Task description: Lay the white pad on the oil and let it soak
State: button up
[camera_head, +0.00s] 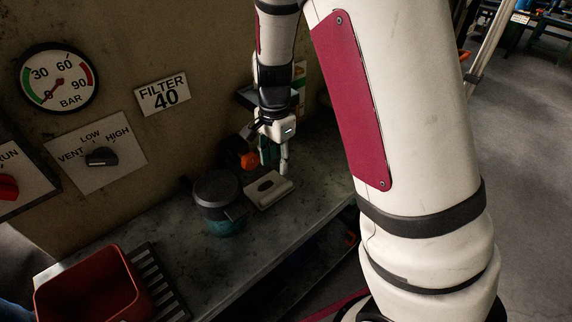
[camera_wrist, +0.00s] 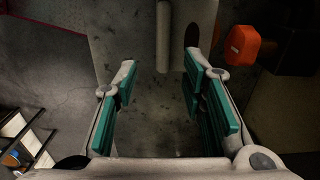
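The white pad (camera_head: 277,194) is a pale, flat block with a dark oval on its top, lying on the grey bench. My gripper (camera_head: 275,160) points down just behind the pad in the head view. In the wrist view my gripper (camera_wrist: 162,75) has its teal-lined fingers wide apart, with nothing held between them. I cannot make out a clear oil patch; the bench top is dark and mottled.
A dark-lidded pot (camera_head: 218,190) with a teal lower part stands left of the pad. An orange knob-like thing (camera_head: 249,161) is near the gripper; it shows in the wrist view (camera_wrist: 241,45). A red bin (camera_head: 85,285) and black slotted rack (camera_head: 158,283) are at front left. The bench's front edge is close.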

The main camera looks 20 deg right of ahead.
jog(key=s+r+n+t, duration=0.4)
jog(key=s+r+n, duration=1)
jog(key=s+r, duration=0.7)
jog(key=shift+s+a+t, duration=0.2)
jog(key=shift+s+t, duration=0.1)
jog(key=shift+s, duration=0.8)
